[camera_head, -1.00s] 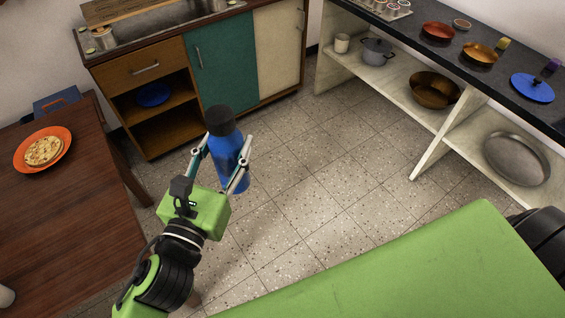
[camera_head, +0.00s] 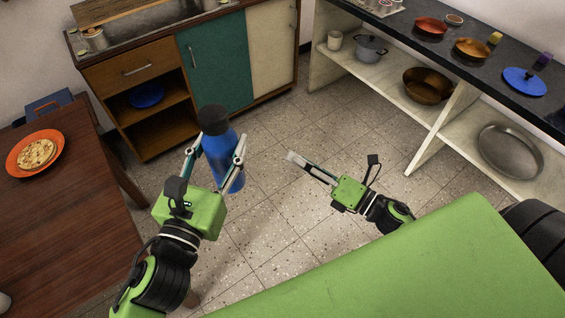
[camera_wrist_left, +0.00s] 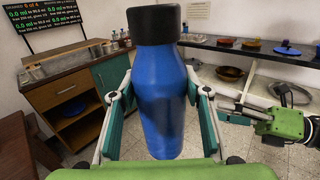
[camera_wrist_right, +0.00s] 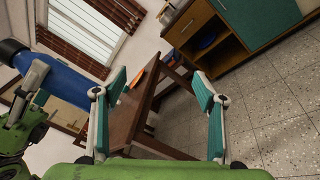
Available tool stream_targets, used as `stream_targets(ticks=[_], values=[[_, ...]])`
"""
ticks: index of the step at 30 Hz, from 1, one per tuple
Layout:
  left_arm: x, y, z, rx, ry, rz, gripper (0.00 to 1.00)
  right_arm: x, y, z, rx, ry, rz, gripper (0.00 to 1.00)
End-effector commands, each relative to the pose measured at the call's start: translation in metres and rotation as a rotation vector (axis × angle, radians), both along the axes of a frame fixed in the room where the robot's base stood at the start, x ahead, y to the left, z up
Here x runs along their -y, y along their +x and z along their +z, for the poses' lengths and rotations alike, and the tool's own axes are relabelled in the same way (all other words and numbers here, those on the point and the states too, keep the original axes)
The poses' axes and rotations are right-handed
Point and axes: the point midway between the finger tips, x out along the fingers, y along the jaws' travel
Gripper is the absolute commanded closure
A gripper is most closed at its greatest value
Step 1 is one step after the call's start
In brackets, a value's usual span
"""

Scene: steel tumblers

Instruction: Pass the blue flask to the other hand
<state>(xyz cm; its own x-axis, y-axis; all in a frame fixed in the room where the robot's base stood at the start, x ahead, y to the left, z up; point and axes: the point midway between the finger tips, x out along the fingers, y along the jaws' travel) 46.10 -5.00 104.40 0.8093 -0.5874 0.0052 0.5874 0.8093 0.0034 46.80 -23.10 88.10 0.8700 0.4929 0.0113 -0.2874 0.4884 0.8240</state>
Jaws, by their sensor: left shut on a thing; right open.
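The blue flask (camera_head: 222,160) with a black cap is upright in the air over the floor. My left gripper (camera_head: 214,157) is shut on its body. In the left wrist view the flask (camera_wrist_left: 162,95) stands between the fingers, cap up. My right gripper (camera_head: 312,166) is open and empty, to the right of the flask and apart from it, with its fingers pointing left. In the right wrist view the flask (camera_wrist_right: 62,80) shows at the left, outside the open fingers (camera_wrist_right: 160,95), with part of my left gripper beside it.
A wooden table (camera_head: 75,205) with an orange plate (camera_head: 58,142) of pizza is at the left. A cabinet with a sink (camera_head: 215,60) stands behind. A dark-topped shelf (camera_head: 500,85) with pans and bowls is at the right. The floor around the grippers is clear.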

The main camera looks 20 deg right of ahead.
Motion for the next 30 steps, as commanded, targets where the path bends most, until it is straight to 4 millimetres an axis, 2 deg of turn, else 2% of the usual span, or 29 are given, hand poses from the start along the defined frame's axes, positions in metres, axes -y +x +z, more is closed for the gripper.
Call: stream_targets(ticks=[1, 3, 6, 9, 14, 18, 23, 30], values=[[0.0, 0.0, 0.002, 0.003, -0.002, -0.001, 0.92, -0.012, -0.006, 0.029, 0.093, -0.095, 0.059, 0.35], [0.0, 0.0, 0.002, 0.003, -0.002, -0.001, 0.92, -0.029, -0.018, 0.06, 0.216, -0.235, 0.138, 0.35], [0.0, 0.0, 0.002, 0.003, -0.002, -0.001, 0.92, -0.05, -0.037, 0.094, 0.376, -0.416, 0.237, 0.35], [0.0, 0.0, 0.002, 0.004, -0.002, -0.001, 0.92, -0.067, -0.054, 0.116, 0.501, -0.56, 0.312, 0.35], [0.0, 0.0, 0.002, 0.003, -0.002, -0.001, 0.92, -0.082, -0.073, 0.132, 0.619, -0.699, 0.382, 0.35], [0.0, 0.0, 0.002, 0.004, -0.002, -0.001, 0.92, -0.09, -0.075, 0.136, 0.653, -0.738, 0.401, 0.35], [0.0, 0.0, 0.002, 0.004, -0.002, -0.001, 0.92, -0.106, -0.064, 0.137, 0.657, -0.737, 0.401, 0.35], [0.0, 0.0, 0.002, 0.005, -0.002, -0.001, 0.92, -0.143, -0.036, 0.138, 0.655, -0.734, 0.397, 0.35]])
